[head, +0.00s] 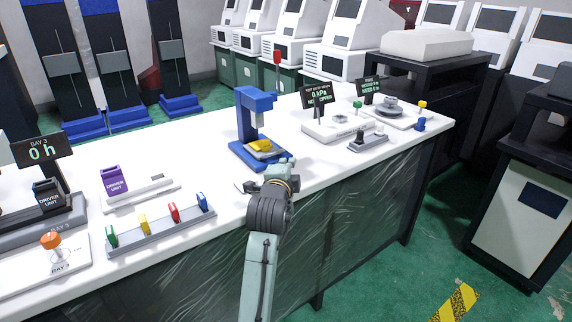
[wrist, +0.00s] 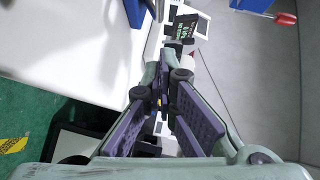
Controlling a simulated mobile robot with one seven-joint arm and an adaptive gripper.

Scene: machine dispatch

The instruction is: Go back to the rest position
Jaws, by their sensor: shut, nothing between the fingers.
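My gripper (wrist: 163,95) shows in the wrist view with its purple-padded fingers drawn together at the tips and nothing between them. In the head view my arm rises from the bottom middle and ends at the front edge of the white bench (head: 215,135), just in front of the blue press (head: 255,105). The fingers are hard to make out there, partly hidden by my wrist. A yellow piece (head: 260,146) lies on the plate of the press.
Display signs and a grey fixture (head: 367,142) stand to the right. A dark cabinet (head: 520,190) stands beyond the bench's right end. Green floor is open between them.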

